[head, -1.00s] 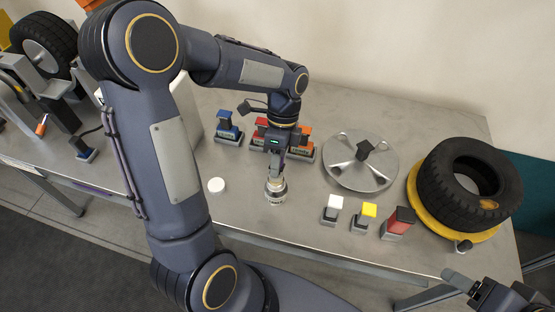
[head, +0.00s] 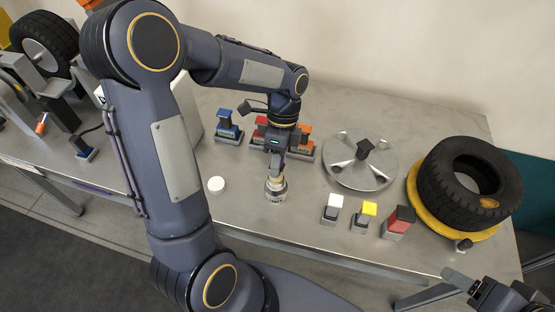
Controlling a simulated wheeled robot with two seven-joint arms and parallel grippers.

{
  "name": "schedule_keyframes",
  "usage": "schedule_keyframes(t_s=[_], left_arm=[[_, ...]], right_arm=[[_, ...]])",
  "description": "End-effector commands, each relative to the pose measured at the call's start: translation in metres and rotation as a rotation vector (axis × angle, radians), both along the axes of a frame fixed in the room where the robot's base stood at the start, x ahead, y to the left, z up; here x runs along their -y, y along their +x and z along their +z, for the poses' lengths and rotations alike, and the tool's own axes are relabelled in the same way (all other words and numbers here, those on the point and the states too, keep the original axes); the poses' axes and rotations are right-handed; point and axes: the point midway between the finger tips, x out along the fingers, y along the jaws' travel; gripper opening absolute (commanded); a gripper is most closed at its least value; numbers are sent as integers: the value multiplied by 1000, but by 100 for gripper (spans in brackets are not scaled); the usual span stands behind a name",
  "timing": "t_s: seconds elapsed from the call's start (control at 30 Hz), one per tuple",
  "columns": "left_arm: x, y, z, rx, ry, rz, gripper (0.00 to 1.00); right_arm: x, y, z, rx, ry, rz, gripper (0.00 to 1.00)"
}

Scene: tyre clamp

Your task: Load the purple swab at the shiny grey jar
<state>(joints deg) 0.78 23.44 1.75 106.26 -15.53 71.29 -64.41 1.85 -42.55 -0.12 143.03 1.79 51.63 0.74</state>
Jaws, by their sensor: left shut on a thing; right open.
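The shiny grey jar (head: 275,195) stands upright on the metal table near its front edge, its mouth mostly covered by my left gripper. My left gripper (head: 276,174) points straight down at the jar's mouth, shut on a thin thing that I take for the swab. The swab itself is hidden between the fingers and the jar, and no purple shows. I cannot tell how deep it sits. A white round lid (head: 217,184) lies on the table left of the jar. My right gripper (head: 462,288) is open and empty at the lower right, in front of the table.
Blue (head: 228,128), red and orange handled blocks stand behind the jar. A silver disc (head: 352,176) with a black knob lies to the right. A tyre (head: 468,185) lies on a yellow ring at far right.

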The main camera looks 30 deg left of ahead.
Motion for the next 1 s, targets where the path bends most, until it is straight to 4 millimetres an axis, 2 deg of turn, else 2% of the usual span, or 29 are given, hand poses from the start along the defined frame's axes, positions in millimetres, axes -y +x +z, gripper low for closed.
schedule_keyframes(t_s=[0.47,1.0], left_arm=[[0,-1,2,-3,-1,0,6],[0,0,46,0,0,1,6]], right_arm=[[0,0,3,0,0,0,65],[0,0,41,0,0,0,65]])
